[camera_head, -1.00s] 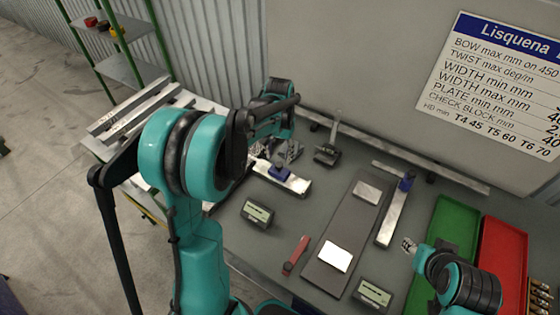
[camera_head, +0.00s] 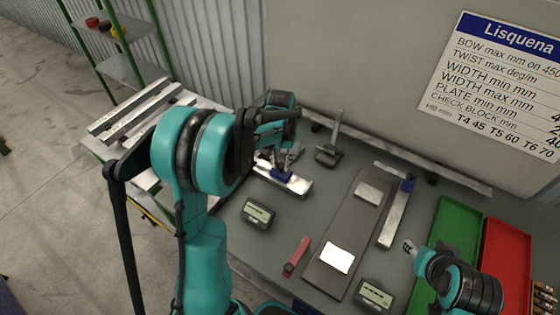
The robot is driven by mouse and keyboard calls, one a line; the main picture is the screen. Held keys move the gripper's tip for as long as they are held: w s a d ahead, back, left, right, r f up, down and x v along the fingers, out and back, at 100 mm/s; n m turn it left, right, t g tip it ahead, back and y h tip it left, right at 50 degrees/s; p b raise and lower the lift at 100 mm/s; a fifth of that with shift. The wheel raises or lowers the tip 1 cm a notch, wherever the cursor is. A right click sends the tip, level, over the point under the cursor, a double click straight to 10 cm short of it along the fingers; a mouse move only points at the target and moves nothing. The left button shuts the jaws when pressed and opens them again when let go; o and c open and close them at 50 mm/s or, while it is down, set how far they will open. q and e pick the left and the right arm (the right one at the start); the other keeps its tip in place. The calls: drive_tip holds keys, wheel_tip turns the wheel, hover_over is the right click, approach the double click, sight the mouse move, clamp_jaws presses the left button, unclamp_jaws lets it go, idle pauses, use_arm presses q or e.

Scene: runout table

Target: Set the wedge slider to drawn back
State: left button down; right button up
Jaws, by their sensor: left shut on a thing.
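A bright metal bar (camera_head: 299,187) lies near the back left of the table, with a blue block (camera_head: 281,176) on it that looks like the wedge slider. My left gripper (camera_head: 285,165) is down at this block from above and is shut on it; the fingers and arm hide part of the block and the bar's far end. A second metal bar (camera_head: 395,220) with a blue block (camera_head: 408,184) at its far end lies to the right, apart from both grippers. My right gripper (camera_head: 409,246) hangs at the lower right, away from the bars; its fingers are too small to judge.
A dark plate (camera_head: 345,228) with two pale patches lies mid-table. Two small display boxes (camera_head: 257,214) (camera_head: 375,294) and a red-handled tool (camera_head: 297,254) are in front. Green (camera_head: 454,232) and red (camera_head: 507,250) trays stand right.

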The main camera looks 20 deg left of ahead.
use_arm(q)
drive_tip(key=d, duration=0.4)
drive_tip(key=s+d, duration=0.1)
drive_tip(key=d, duration=0.1)
drive_tip(key=shift+d, duration=0.45)
drive_tip(key=c, duration=1.3)
unclamp_jaws()
drive_tip(key=shift+o, duration=0.2)
drive_tip(key=shift+d, duration=0.1)
drive_tip(key=shift+r, duration=0.35)
wheel_tip(320, 180, up, 11)
drive_tip(key=shift+r, duration=0.2)
